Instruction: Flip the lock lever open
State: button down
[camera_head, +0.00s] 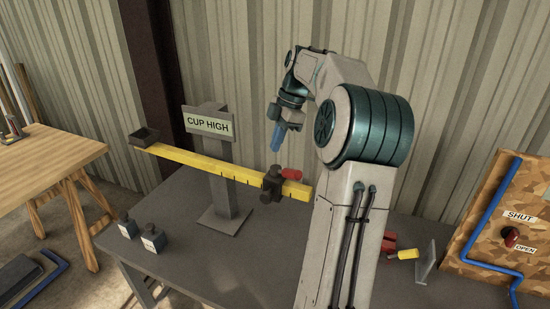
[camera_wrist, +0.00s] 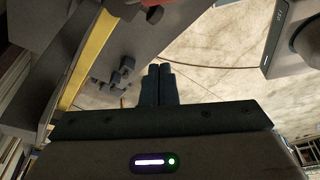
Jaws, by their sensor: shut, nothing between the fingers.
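Two red parts could be the lock lever. One is a red handle (camera_head: 291,174) on the dark slider (camera_head: 271,184) of the yellow beam (camera_head: 220,167). The other is a red knob (camera_head: 511,237) on the board at the right, between labels reading SHUT and OPEN. The knob sits between the two labels. My gripper (camera_head: 275,139) is in the air above the slider end of the beam, apart from it. In the wrist view its fingers (camera_wrist: 161,84) are together and empty.
A grey post with a CUP HIGH sign (camera_head: 208,125) carries the beam, with a dark cup (camera_head: 145,137) at its raised left end. Two small weights (camera_head: 153,238) stand on the grey table (camera_head: 190,270). A red and yellow item (camera_head: 405,254) lies behind my arm. A wooden bench (camera_head: 45,157) stands left.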

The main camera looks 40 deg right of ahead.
jog(key=shift+v, duration=2.15)
jog(key=shift+a, duration=0.1)
jog(key=s+a+f+m+h, duration=0.1)
jog(key=s+a+m+h, duration=0.15)
jog(key=a, duration=0.65)
jog(key=s+a+f+m+h, duration=0.15)
jog(key=a+m, duration=0.25)
jog(key=a, duration=0.5)
jog(key=s+a+f+m+t, duration=0.1)
jog(key=s+a+f+m, duration=0.3)
jog(key=s, duration=0.4)
jog(key=s+a+f+m+t, duration=0.1)
jog(key=s+a+f+m, duration=0.3)
jog(key=s+a, duration=0.2)
jog(key=shift+s+f+m+t+y, duration=0.3)
jog(key=shift+s+f+m, duration=0.05)
jog(key=shift+s, duration=0.55)
